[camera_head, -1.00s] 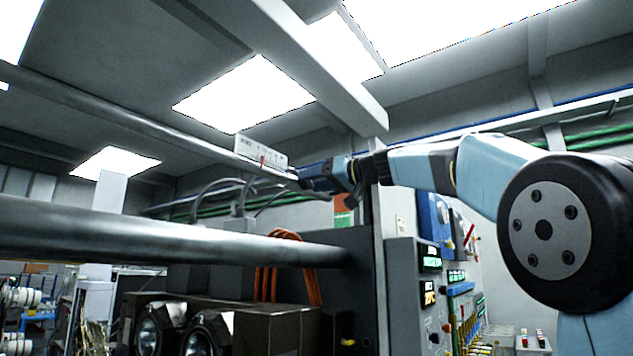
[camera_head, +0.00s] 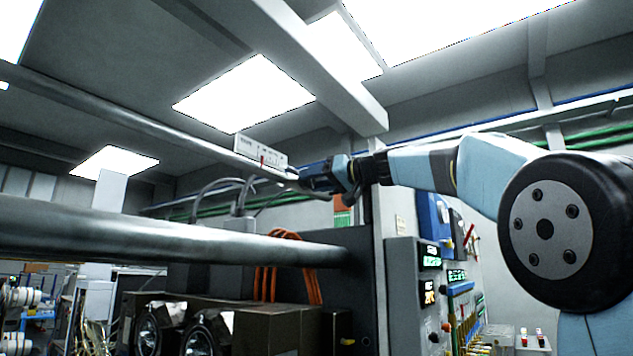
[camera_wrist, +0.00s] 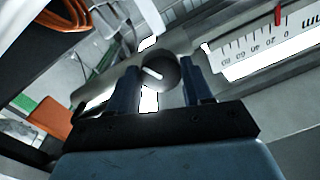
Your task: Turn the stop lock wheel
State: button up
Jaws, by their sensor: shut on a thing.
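The stop lock wheel, a small dark round knob with a white line on its face (camera_wrist: 157,74), shows in the wrist view beside a white scale. My gripper (camera_wrist: 159,66) has one dark finger on each side of the wheel and is shut on it. In the head view my gripper (camera_head: 297,176) is at the right end of the white scale plate, and the wheel cannot be made out there. The scale (camera_wrist: 270,42) carries numbers and a red pointer (camera_wrist: 280,16) near the 20 mark.
A thick metal rail (camera_head: 180,236) crosses the head view below the scale. Orange hoses (camera_head: 285,268) hang behind it. A control panel with lit displays (camera_head: 430,262) stands at the right, under my arm. A grey beam (camera_head: 310,65) runs overhead.

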jog(key=o, duration=1)
jog(key=shift+o, duration=0.2)
jog(key=shift+d, duration=0.1)
jog(key=v, duration=1.3)
jog(key=shift+s+d, duration=0.2)
jog(key=shift+d, duration=0.05)
jog(key=shift+f, duration=0.15)
jog(key=s+d+f+m+g+h, duration=0.1)
jog(key=s+f+h, duration=0.4)
jog(key=f, duration=1.2)
jog(key=s+d+f+m+g+h, duration=0.2)
jog(key=s+f, duration=0.9)
jog(key=f, duration=0.6)
jog(key=s+d+f+m+g+h, duration=0.1)
jog(key=s+d+f+m+h, duration=0.3)
jog(key=f, duration=1.3)
jog(key=s+d+h, duration=0.1)
jog(key=s+h, duration=0.2)
jog(key=s, duration=0.2)
jog(key=shift+d+f+g+h, duration=0.35)
jog(key=shift+f+g+h, duration=0.05)
